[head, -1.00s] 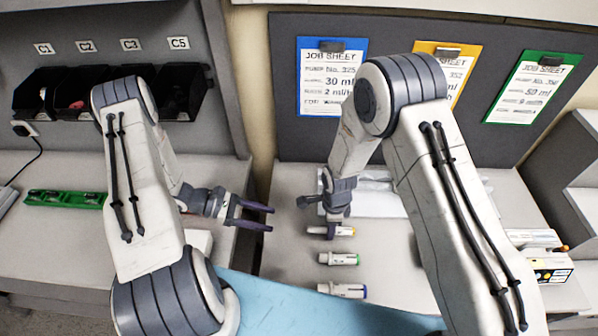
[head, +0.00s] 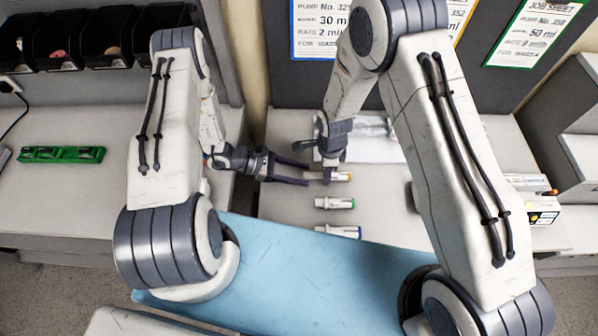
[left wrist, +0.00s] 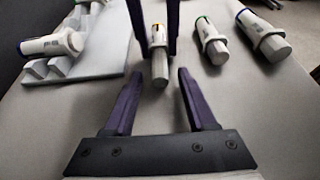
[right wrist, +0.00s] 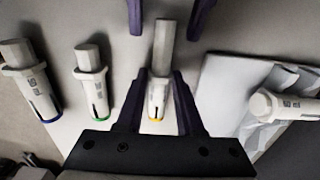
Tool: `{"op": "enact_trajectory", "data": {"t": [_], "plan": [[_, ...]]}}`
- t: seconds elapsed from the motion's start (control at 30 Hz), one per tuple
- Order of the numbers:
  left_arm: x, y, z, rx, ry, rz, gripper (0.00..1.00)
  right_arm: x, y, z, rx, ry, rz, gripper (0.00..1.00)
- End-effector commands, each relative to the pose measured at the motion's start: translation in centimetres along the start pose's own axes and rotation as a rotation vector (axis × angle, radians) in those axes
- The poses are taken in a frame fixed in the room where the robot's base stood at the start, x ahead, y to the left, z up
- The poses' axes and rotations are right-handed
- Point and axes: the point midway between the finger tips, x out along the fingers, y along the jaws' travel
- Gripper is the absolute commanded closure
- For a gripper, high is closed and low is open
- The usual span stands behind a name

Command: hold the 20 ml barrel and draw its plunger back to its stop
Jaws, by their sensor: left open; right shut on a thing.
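A white barrel with a yellow-orange band (head: 342,176) lies on the right-hand counter; its size marking is not legible. My right gripper (right wrist: 159,76) is shut on this barrel from above. Its grey plunger (right wrist: 165,40) sticks out towards my left gripper, and also shows in the left wrist view (left wrist: 160,70). My left gripper (head: 305,173) is open and low over the counter, pointing at the plunger end. In the left wrist view the plunger's end lies between the open fingertips or just ahead of them; I cannot tell whether they touch.
A green-banded barrel (head: 336,203) and a blue-banded barrel (head: 340,231) lie in a row nearer me. A further barrel (right wrist: 285,105) rests on a white stand (right wrist: 225,88). A green tray (head: 62,154) is on the left counter. Boxes (head: 540,205) stand at right.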

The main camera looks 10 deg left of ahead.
Motion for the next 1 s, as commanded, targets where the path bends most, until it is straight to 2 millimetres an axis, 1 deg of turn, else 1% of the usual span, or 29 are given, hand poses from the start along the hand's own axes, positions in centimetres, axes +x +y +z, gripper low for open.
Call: {"op": "enact_trajectory", "data": {"t": [0.07,0.1,0.17,0.2,0.23,0.27,0.43,0.57,0.77,0.8,0.87,1.0], "plan": [[-0.02,0.01,-0.01,0.0,0.0,0.0,0.43,-0.01,0.0,0.01,0.0,0.0,0.0,1.0],[-0.02,0.01,-0.01,0.0,0.0,0.0,0.47,-0.01,0.0,0.01,0.0,0.0,0.0,1.0],[-0.04,0.01,-0.01,0.0,0.0,0.0,0.7,-0.01,-0.01,0.02,0.0,0.0,0.0,1.0],[-0.04,0.01,-0.01,0.0,0.0,0.0,0.85,-0.01,-0.01,0.02,0.0,0.0,0.0,1.0],[-0.05,0.01,-0.01,0.0,0.0,0.0,0.97,-0.01,-0.01,0.02,0.0,0.0,0.0,1.0],[-0.05,0.01,-0.01,0.0,0.0,0.0,1.0,-0.01,-0.01,0.02,0.0,0.0,0.0,1.0],[-0.07,0.02,-0.01,0.0,0.0,0.001,1.0,0.0,-0.01,0.03,-0.001,0.0,0.0,1.0],[-0.68,0.05,-0.24,-0.001,0.0,0.002,1.0,0.0,-0.01,0.02,0.0,0.0,0.0,1.0],[-0.65,0.01,-0.23,0.0,0.001,0.0,1.0,0.01,0.01,-0.02,0.0,0.0,0.001,1.0],[-0.65,0.01,-0.24,0.0,0.001,0.0,0.65,0.01,0.02,-0.03,0.0,0.0,0.001,1.0],[-0.65,0.01,-0.24,0.0,0.001,0.0,0.43,0.01,0.02,-0.02,0.0,0.001,0.001,1.0],[-0.65,0.01,-0.23,0.0,0.0,0.0,0.43,0.01,0.02,-0.01,0.0,0.0,0.001,1.0]]}}
